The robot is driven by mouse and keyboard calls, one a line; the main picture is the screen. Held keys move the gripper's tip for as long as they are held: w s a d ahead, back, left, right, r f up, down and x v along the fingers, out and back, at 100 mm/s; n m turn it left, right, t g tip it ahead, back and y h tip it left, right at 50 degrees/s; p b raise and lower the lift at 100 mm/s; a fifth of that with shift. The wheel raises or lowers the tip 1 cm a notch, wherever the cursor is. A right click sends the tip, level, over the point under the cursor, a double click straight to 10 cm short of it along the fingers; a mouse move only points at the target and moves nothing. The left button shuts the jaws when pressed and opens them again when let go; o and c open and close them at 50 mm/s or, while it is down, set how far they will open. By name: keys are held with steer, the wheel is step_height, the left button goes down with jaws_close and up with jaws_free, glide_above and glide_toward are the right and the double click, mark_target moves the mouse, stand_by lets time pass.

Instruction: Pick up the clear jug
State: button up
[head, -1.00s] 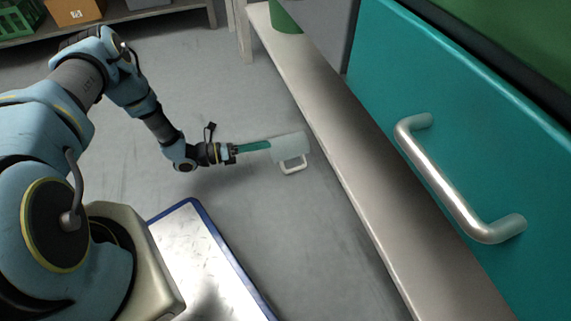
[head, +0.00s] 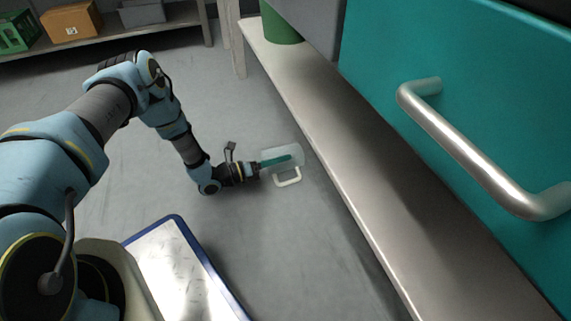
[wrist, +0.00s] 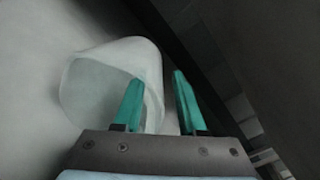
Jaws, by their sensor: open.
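The clear jug (head: 288,167) is a pale, see-through vessel with a white loop handle on the near side in the head view. It is over the grey floor beside the long bench; whether it touches the floor I cannot tell. My gripper (head: 293,157) reaches it from the left, with its green fingers overlapping the jug. In the wrist view the jug (wrist: 92,90) turns its wide mouth toward the camera. My gripper (wrist: 157,82) is open there; the left finger overlaps the mouth, the right finger is just past the rim, and a wall shows between them. The fingertips' depth is unclear.
A long pale bench (head: 340,165) runs close along the jug's right, below a teal panel with a metal handle (head: 470,150). A blue-edged tray (head: 185,270) is in front. A green container (head: 279,27) stands on the bench's far end. Open floor lies left.

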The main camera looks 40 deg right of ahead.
steer(key=shift+x, duration=0.95)
jaws_close()
stand_by(0.7)
